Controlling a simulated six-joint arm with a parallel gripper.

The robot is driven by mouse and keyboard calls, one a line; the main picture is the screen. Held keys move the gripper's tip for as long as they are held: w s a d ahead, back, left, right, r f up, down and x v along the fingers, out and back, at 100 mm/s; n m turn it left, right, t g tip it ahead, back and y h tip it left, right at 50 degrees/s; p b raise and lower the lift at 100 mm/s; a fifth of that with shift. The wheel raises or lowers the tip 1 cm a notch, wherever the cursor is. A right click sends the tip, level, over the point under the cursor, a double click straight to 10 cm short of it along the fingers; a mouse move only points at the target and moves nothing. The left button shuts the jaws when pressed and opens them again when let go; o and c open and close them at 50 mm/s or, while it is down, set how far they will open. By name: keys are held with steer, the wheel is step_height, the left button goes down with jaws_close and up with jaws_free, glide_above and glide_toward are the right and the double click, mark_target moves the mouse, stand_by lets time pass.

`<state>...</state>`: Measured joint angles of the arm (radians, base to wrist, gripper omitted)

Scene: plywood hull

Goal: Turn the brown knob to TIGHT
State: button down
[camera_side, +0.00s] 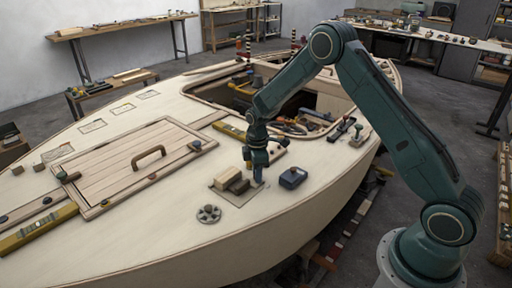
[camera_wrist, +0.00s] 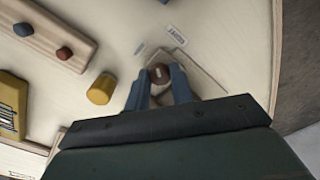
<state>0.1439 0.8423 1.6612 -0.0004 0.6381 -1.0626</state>
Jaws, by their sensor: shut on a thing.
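The brown knob (camera_wrist: 158,72) shows in the wrist view between the two fingertips of my gripper (camera_wrist: 160,75). A pale mark shows on its top. My gripper is shut on it, one finger on each side. The knob sits at the edge of a pale square plate (camera_wrist: 204,84). A small white label (camera_wrist: 176,36) with dark lettering lies beyond the knob; its word is too small to read surely. In the side view my gripper (camera_side: 258,182) points straight down at the deck, and the knob is hidden there.
In the side view, wooden blocks (camera_side: 228,179) stand just left of my gripper and a dark blue box (camera_side: 293,177) to its right. A grey handwheel (camera_side: 209,214) lies nearer the hull edge. The wrist view shows a yellow cylinder (camera_wrist: 101,88) left of the fingers.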

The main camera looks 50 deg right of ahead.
steer(key=m, duration=0.5)
steer(key=shift+m, duration=0.4)
steer(key=m, duration=0.4)
steer(key=shift+m, duration=0.4)
steer(key=c, duration=1.2)
jaws_free()
steer(key=shift+a+n, duration=0.1)
steer(key=shift+n, duration=0.2)
